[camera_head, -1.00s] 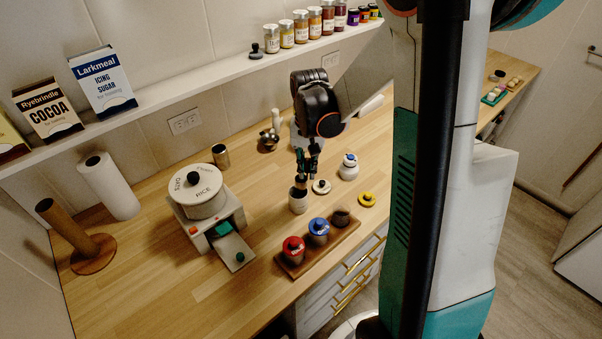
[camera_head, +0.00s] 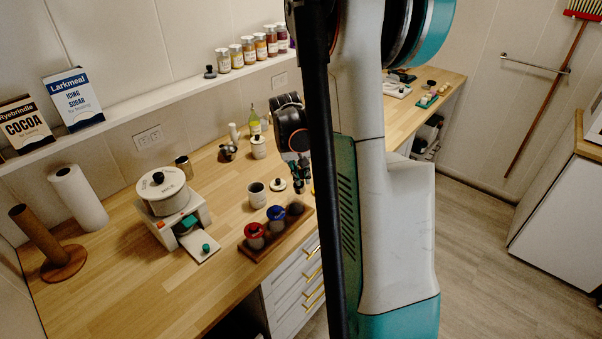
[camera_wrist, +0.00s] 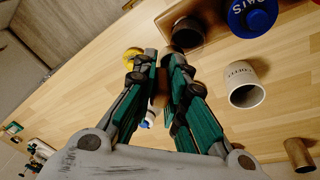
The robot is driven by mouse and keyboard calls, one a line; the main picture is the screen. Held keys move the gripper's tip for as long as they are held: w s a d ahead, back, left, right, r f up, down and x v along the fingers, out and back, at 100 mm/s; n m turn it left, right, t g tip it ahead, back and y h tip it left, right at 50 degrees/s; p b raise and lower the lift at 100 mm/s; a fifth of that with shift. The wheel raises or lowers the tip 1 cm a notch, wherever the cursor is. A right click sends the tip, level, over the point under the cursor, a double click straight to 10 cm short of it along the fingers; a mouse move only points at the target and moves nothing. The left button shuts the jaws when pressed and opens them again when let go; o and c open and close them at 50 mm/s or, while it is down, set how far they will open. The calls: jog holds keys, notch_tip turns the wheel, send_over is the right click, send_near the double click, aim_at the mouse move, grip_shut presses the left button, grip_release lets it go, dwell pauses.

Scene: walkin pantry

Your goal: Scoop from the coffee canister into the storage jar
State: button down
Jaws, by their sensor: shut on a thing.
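The coffee canister (camera_head: 257,195) is white, upright and lidless on the counter; it also shows in the wrist view (camera_wrist: 247,88). Its pale lid with a dark knob (camera_head: 277,185) lies beside it. An open dark jar (camera_head: 295,208), apparently the storage jar, stands at the right end of a wooden tray; it also shows in the wrist view (camera_wrist: 187,32). My gripper (camera_head: 303,186) is just behind that jar in the head view. In the wrist view my gripper (camera_wrist: 162,60) is shut on a thin brownish thing, apparently the scoop's handle. The scoop's bowl and contents are hidden.
Jars with red (camera_head: 254,230) and blue (camera_head: 276,213) lids share the wooden tray (camera_head: 262,252). A yellow lid (camera_wrist: 132,60) lies near the dark jar. My arm and column hide the counter to the right.

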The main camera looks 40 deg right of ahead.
jog(key=a+f+h+b, duration=0.1)
jog(key=h+b, duration=0.2)
jog(key=a+f+h+b, duration=0.1)
jog(key=a+h+b, duration=0.1)
jog(key=h+b, duration=0.1)
jog(key=a+f+h+b, duration=0.1)
jog(key=h+b, duration=0.2)
jog(key=b, duration=0.1)
jog(key=shift+s+a+t+h, duration=0.15)
jog(key=shift+a+t+h, duration=0.25)
jog(key=shift+b, duration=0.45)
jog(key=shift+a+h+b, duration=0.2)
jog(key=shift+h+b, duration=0.3)
jog(key=shift+b, duration=0.05)
dwell(0.4)
